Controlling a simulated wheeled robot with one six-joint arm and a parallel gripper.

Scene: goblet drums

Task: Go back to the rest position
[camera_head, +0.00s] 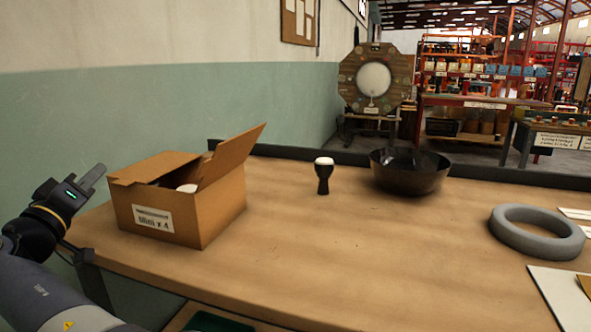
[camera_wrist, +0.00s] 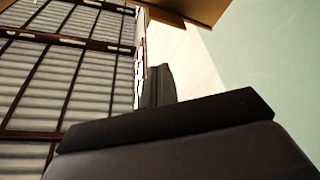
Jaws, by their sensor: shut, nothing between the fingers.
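My gripper (camera_head: 93,177) is raised at the left, beside the table's left edge and apart from the cardboard box. Its fingers are together and hold nothing. In the wrist view, the gripper's dark finger (camera_wrist: 158,86) shows at the centre, and part of the box (camera_wrist: 190,8) shows at the top. A small black goblet drum (camera_head: 323,178) with a white top stands upright mid-table.
The wooden table (camera_head: 330,250) has clear room in its front middle. A dark bowl (camera_head: 409,178) stands right of the drum. A grey ring (camera_head: 537,231) and papers lie at the right. A wall (camera_head: 100,120) runs behind my gripper.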

